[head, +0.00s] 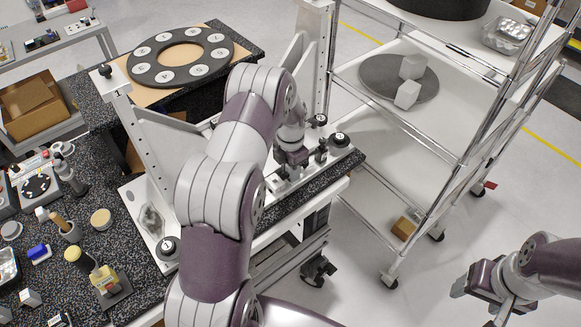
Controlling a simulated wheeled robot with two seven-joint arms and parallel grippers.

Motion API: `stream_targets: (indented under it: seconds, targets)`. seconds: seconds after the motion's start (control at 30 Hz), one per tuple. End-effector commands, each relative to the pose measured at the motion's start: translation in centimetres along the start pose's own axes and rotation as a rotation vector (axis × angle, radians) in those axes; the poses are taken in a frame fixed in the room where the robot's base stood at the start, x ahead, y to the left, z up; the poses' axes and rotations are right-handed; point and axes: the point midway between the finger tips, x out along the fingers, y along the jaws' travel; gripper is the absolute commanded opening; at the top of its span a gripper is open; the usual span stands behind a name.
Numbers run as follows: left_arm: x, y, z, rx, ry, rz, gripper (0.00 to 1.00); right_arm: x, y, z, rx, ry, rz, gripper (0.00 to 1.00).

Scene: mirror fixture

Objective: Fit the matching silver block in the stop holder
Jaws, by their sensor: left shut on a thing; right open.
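My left gripper (284,174) points down at the right end of the fixture's light metal base plate (325,157). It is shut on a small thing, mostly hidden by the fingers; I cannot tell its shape. Small light metal pieces sit around the fingertips on the plate, and I cannot tell which is the stop holder or whether the held thing touches it. My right gripper (478,296) is open and empty at lower right, over the floor.
The fixture's upright posts (312,70) stand close beside my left arm. A black ring with round white labels (150,72) lies behind. Black knobs (340,140) stand right of my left gripper. The wire cart (455,150) stands to the right. Small parts crowd the speckled bench at left.

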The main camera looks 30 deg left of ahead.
Motion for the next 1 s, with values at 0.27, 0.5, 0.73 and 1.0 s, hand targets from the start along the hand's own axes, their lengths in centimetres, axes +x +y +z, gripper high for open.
stream_targets:
  seconds: [0.27, 0.5, 0.73, 1.0]
  targets:
    - [0.1, 0.1, 0.0, 0.0, -0.001, 0.002, 0.64, 0.1, 0.0, 0.0, 0.0, 0.0, 0.0, 0.67]
    - [0.0, 0.2, 0.1, 0.0, -0.004, 0.005, 0.64, 0.1, 0.0, 0.0, 0.0, 0.0, 0.0, 0.67]
    - [-0.2, 0.3, 0.1, 0.0, -0.005, 0.007, 0.64, 0.2, 0.0, 0.0, 0.0, 0.0, 0.0, 0.67]
    - [-5.8, 0.1, 0.2, 0.0, -0.009, 0.01, 0.64, 2.2, 0.0, 0.3, 0.0, 0.0, 0.0, 0.67]
